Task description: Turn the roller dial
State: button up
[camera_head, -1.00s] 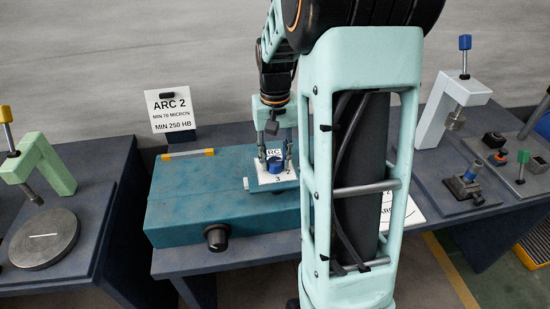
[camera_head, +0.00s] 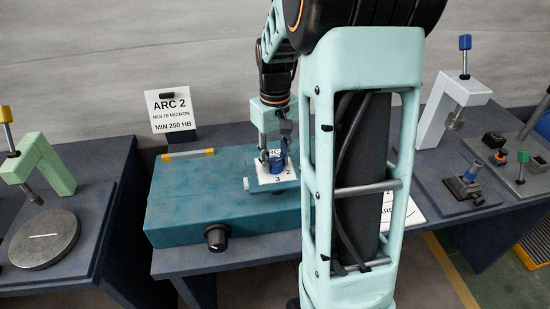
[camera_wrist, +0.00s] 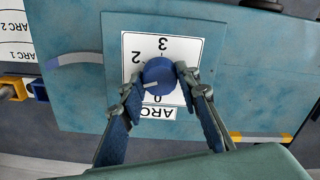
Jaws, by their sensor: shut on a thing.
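The blue roller dial (camera_head: 277,163) stands on a white numbered plate (camera_head: 262,180) on top of the teal machine (camera_head: 185,215). In the wrist view the dial (camera_wrist: 158,72) is round, and its white pointer line faces left and slightly down, between the 2 and the 0. The 3 shows at the top of the plate (camera_wrist: 190,50). My gripper (camera_wrist: 160,78) is shut on the dial from above, one finger on each side. In the head view my gripper (camera_head: 275,157) partly hides the dial.
An ARC 2 sign (camera_head: 170,110) stands behind the machine. A black knob (camera_head: 216,238) sits on the machine's front. A green clamp frame (camera_head: 45,165) with a round disc is at left. A white stand (camera_head: 445,110) and small parts are at right.

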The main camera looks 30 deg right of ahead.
aim_at(275, 161)
jog(key=o, duration=1.2)
jog(key=shift+c, duration=0.2)
jog(key=shift+r, duration=0.1)
notch_tip(275, 161, up, 12)
